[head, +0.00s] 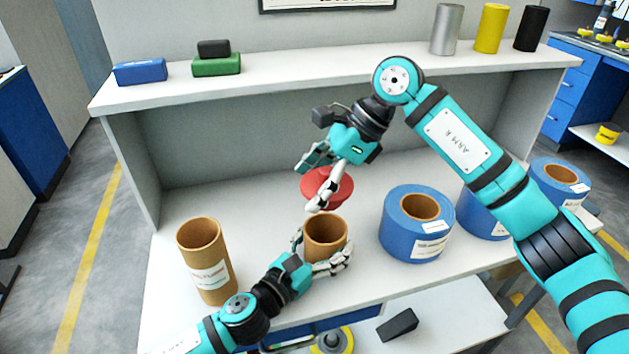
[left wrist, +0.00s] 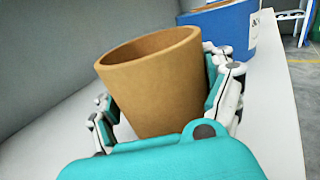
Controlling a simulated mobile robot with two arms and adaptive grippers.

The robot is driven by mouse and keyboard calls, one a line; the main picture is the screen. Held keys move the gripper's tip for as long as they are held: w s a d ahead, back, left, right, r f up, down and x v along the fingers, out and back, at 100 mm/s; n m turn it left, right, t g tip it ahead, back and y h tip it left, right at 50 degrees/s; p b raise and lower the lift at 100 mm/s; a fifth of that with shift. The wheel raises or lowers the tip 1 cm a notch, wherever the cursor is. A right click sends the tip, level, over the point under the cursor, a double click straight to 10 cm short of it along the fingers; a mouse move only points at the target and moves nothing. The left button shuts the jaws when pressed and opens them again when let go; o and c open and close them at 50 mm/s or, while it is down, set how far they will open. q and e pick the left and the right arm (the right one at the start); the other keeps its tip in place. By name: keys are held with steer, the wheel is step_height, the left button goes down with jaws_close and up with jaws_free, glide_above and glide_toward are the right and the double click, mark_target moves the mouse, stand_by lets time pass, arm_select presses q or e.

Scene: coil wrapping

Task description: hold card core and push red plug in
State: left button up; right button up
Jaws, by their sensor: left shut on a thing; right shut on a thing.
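A brown card core (head: 326,241) stands upright near the shelf's front edge with its open end up. My left gripper (head: 322,250) is shut around its sides. In the left wrist view the same card core (left wrist: 160,82) fills the middle between the fingers, its mouth open and empty at the visible rim. My right gripper (head: 319,183) comes from above and is shut on a red plug (head: 338,189). The plug shows just above the core's mouth in the head view, outside it. The fingers hide part of the plug. The plug is not in the left wrist view.
A taller card tube (head: 202,250) with a label stands to the left. Blue coils (head: 390,228) stand close on the right. Blocks (head: 140,72) and three cylinders (head: 490,28) sit on the upper shelf. The shelf between the tube and the held core is mostly clear.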

glide_above(305, 232)
steer(key=d, duration=0.2)
steer(key=shift+w+a+f, duration=0.1)
steer(key=shift+w+f, duration=0.15)
steer(key=shift+f, duration=1.2)
steer(key=shift+w+a+f, duration=0.1)
steer(key=shift+w+f, duration=0.1)
steer(key=shift+f, duration=1.25)
steer(key=shift+f, duration=1.35)
steer(key=shift+f, duration=0.35)
arm_select(q)
steer(key=shift+a, duration=0.1)
arm_select(e)
steer(key=shift+s+f, duration=0.1)
steer(key=shift+f, duration=0.45)
steer(key=o, duration=1.1)
steer(key=shift+c, duration=0.2)
steer(key=shift+d, duration=0.1)
steer(key=v, duration=1.2)
